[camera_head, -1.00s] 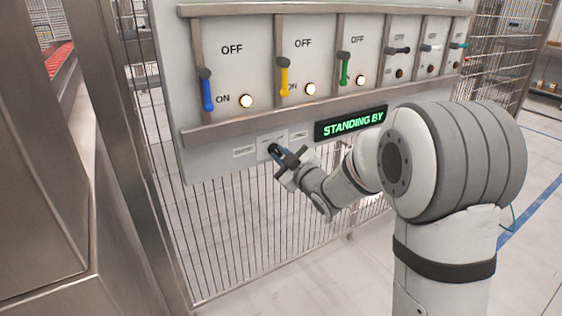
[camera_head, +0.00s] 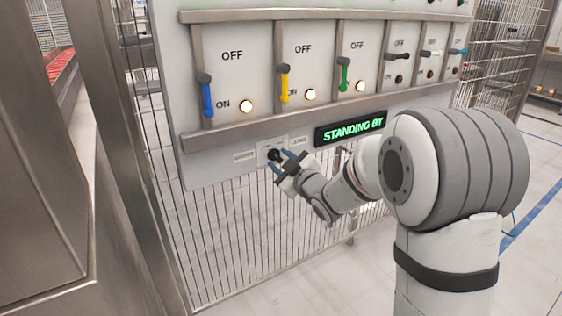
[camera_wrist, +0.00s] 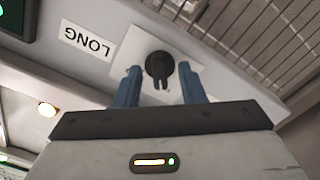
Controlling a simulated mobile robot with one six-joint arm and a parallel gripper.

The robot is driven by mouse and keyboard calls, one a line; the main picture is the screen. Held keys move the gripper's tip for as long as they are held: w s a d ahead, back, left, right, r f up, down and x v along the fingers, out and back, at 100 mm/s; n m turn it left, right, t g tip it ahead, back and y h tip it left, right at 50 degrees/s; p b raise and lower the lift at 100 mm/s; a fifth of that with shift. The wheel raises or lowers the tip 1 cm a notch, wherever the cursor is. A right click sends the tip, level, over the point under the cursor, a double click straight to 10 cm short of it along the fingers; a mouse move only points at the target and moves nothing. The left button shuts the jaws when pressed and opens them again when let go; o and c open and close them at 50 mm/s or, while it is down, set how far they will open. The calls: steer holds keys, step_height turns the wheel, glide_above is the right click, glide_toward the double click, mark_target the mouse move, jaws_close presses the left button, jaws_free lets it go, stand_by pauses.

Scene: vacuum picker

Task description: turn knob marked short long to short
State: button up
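The black knob (camera_head: 273,155) sits on a pale plate below the lever panel, between the SHORT label (camera_head: 245,156) and the LONG label (camera_head: 299,142). My gripper (camera_head: 282,161) is open in front of it, with its two blue fingers apart. In the wrist view, the knob (camera_wrist: 158,65) appears between the open fingertips (camera_wrist: 159,72), with a gap on each side. I cannot tell how deep the fingers reach around it. The LONG label (camera_wrist: 87,42) shows upside down there; the SHORT label is out of that view. The knob's exact setting is unclear.
Blue (camera_head: 207,98), yellow (camera_head: 285,83) and green (camera_head: 344,75) levers stand above a metal ledge (camera_head: 300,118), with lit lamps beside them. A wire fence (camera_head: 250,235) lies behind and below the panel.

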steer(key=p+v, duration=0.1)
steer(key=v, duration=0.6)
steer(key=shift+s+d, duration=0.25)
steer(key=shift+r, duration=0.1)
steer(key=s+d+r+m+g+h+p, duration=0.5)
steer(key=s+d+r+m+h+p, duration=0.45)
steer(key=d+r+p, duration=0.55)
steer(key=s+r+m+g+p, duration=0.2)
steer(key=s+p, duration=0.4)
steer(key=s, duration=0.3)
steer(key=s+r+m+g+p, duration=0.2)
steer(key=s+r+g+p, duration=0.2)
steer(key=s, duration=0.6)
steer(key=a+g+p, duration=0.1)
steer(key=p, duration=0.1)
steer(key=shift+p, duration=0.3)
steer(key=shift+s+r+m+h, duration=0.1)
steer(key=shift+m+h, duration=0.15)
